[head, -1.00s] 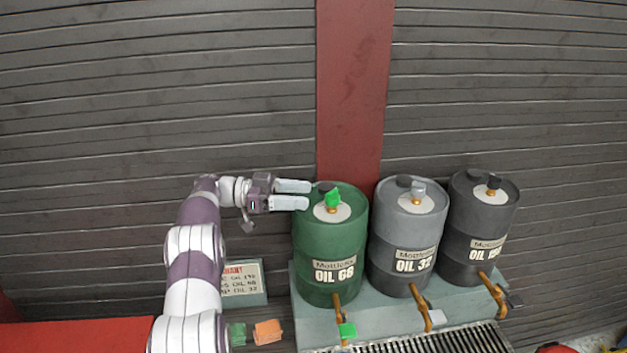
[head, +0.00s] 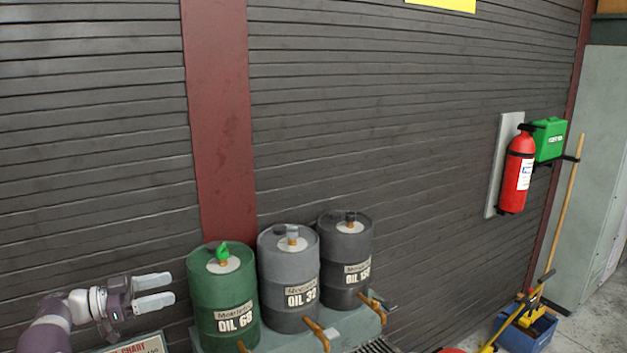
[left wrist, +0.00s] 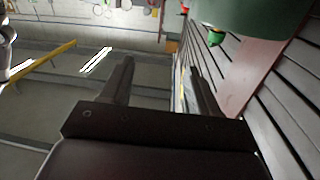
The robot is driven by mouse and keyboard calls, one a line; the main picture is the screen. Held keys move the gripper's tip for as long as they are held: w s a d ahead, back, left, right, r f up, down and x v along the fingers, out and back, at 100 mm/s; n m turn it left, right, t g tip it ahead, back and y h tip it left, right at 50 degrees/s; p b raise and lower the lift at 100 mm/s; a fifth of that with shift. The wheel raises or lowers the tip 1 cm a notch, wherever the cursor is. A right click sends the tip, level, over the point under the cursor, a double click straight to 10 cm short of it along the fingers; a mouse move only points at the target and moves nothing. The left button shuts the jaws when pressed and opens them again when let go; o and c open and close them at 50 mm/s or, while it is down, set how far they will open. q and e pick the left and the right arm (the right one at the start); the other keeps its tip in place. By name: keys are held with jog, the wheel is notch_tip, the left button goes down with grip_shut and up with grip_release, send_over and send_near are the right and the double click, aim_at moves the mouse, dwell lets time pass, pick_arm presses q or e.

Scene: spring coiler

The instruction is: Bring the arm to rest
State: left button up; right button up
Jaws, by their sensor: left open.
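My left gripper (head: 155,291) is at the lower left of the head view, its two pale fingers pointing right. It is open with nothing between the fingers, a little left of the green OIL 68 drum (head: 224,300) and apart from it. In the left wrist view the left gripper (left wrist: 163,75) shows two dark fingers spread apart and empty. The green drum (left wrist: 245,15) is at the top of that view, with its bright green cap (left wrist: 215,38) near it. My right gripper is not in view.
Two grey drums, OIL 32 (head: 290,280) and a darker one (head: 345,262), stand right of the green drum on a grey-green stand (head: 340,330) with taps in front. A chart sign (head: 135,346) is below the gripper. A fire extinguisher (head: 516,175) hangs on the right wall. A blue bucket (head: 527,332) stands on the floor.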

pick_arm(q)
jog(key=w+a+f+n+t+y, duration=0.8)
jog(key=w+a+f+n+y, duration=0.15)
jog(key=y, duration=0.45)
jog(key=s+d+f+n+g+y+b, duration=0.1)
jog(key=s+f+n+g+y+b, duration=0.1)
jog(key=s+f+n+g+y, duration=0.35)
jog(key=s+d+f+g+h+b, duration=0.1)
jog(key=s+d+g, duration=0.2)
jog(key=s+d, duration=0.5)
jog(key=s+d+f+m+g+h+b, duration=0.1)
jog(key=s+d+g, duration=0.2)
jog(key=s+d, duration=0.4)
jog(key=s+d+f+g+h+b, duration=0.1)
jog(key=s+d, duration=0.7)
jog(key=s, duration=1.1)
jog(key=shift+s+d+f+g+b, duration=0.35)
jog(key=shift+f+g+b, duration=0.2)
jog(key=shift+g, duration=0.4)
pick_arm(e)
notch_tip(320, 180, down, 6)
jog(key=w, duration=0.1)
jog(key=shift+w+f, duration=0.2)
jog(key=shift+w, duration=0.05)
